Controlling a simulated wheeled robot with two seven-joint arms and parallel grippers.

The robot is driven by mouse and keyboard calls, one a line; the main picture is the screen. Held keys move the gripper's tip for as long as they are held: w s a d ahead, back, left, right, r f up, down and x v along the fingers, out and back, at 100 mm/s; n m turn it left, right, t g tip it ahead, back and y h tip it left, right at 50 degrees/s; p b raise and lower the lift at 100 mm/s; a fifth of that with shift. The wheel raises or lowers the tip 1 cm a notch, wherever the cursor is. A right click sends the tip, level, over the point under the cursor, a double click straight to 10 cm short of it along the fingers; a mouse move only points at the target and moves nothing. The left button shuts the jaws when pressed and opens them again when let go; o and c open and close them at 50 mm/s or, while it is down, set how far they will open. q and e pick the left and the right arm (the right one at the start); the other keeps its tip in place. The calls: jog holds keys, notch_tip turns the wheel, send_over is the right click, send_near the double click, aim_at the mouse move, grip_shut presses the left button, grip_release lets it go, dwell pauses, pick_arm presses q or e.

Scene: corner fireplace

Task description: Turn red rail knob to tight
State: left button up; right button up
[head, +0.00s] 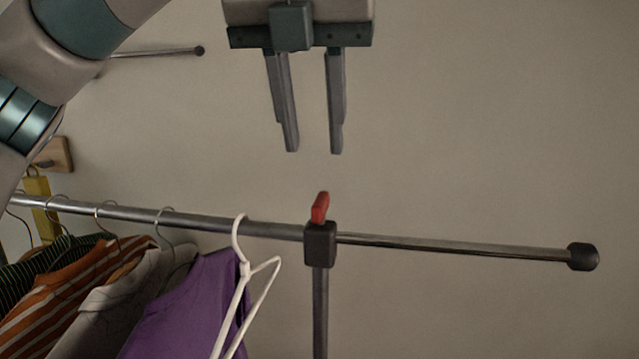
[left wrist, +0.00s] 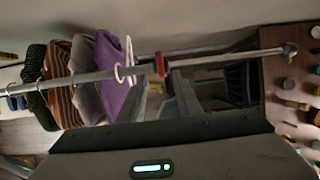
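The red rail knob (head: 320,207) sits on top of the dark clamp block (head: 320,245), where the upright post meets the horizontal rail (head: 450,247). It stands up and leans slightly. It also shows in the left wrist view (left wrist: 160,63), just beyond my fingers. My left gripper (head: 314,152) points down above the knob, with its two fingers apart and nothing between them. In the head view, a gap shows between the fingertips and the knob. My right gripper is in neither view.
A white hanger (head: 243,285) hangs on the rail just left of the clamp. A purple garment (head: 190,305) and a striped garment (head: 90,285) hang further left. The rail ends in a dark cap (head: 583,257). A wall bar (head: 160,52) shows behind. Space right of the clamp is clear.

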aim_at(320, 199)
pick_arm(q)
jog(key=p+x, duration=0.3)
jog(key=x, duration=0.6)
jog(key=shift+p, duration=0.35)
jog(key=shift+w+f, duration=0.15)
jog(key=shift+f, duration=0.3)
grip_shut()
